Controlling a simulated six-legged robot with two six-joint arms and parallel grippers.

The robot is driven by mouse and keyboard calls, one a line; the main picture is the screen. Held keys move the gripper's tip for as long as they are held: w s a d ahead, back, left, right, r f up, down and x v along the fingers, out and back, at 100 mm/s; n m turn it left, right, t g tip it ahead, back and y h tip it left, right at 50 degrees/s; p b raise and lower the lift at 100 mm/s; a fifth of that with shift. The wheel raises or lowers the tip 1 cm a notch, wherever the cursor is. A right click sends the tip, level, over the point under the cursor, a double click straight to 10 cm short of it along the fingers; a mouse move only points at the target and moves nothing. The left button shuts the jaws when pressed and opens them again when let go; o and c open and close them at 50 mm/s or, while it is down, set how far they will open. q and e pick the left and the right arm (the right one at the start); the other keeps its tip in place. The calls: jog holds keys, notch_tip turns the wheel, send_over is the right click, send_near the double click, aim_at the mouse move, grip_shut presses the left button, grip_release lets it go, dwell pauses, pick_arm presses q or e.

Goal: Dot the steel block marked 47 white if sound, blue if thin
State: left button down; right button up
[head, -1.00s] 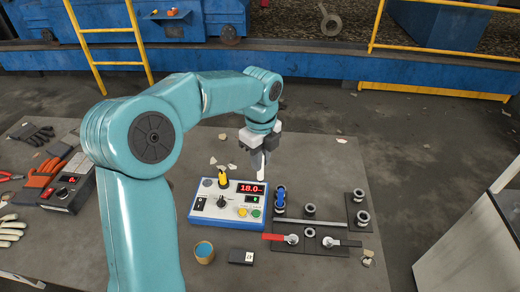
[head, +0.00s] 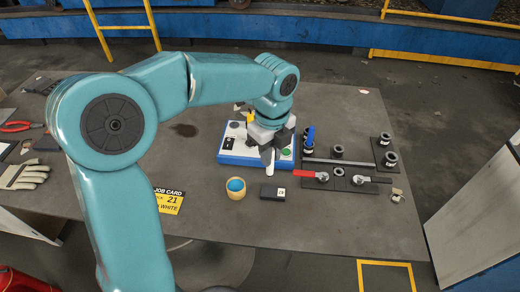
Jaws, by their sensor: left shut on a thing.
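My left gripper (head: 270,140) is shut on a slim white thing (head: 267,155), perhaps a marker, which points down in front of the gauge box. A small dark block (head: 272,192) with a pale label lies flat on the table, just below the gripper and apart from it. Its marking is too small to read. A tan cup (head: 236,194) with blue inside stands left of the block. The blue and white gauge box (head: 228,152) is partly hidden by the gripper, and its display cannot be seen. My right gripper is not in view.
A yellow and black job card (head: 168,201) shows 21 and WHITE. At right, a pipe fixture (head: 340,162) has red and black levers and several fittings. Red pliers (head: 16,126) and a glove (head: 24,175) lie at left.

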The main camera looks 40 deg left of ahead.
pick_arm(q)
jog(key=shift+w+f, duration=0.15)
jog(key=shift+f, duration=0.1)
jog(key=shift+a+f+b, duration=0.15)
jog(key=shift+f+b, duration=0.1)
jog(key=shift+b, duration=0.05)
notch_tip(320, 180, down, 4)
jog(key=b, duration=0.4)
jog(key=shift+w+f, duration=0.15)
jog(key=shift+f, duration=0.1)
jog(key=shift+a+f, duration=0.1)
jog(key=shift+f, duration=0.2)
jog(key=shift+f+b, duration=0.1)
jog(key=shift+b, duration=0.3)
jog(key=shift+d, duration=0.2)
jog(key=shift+a, duration=0.15)
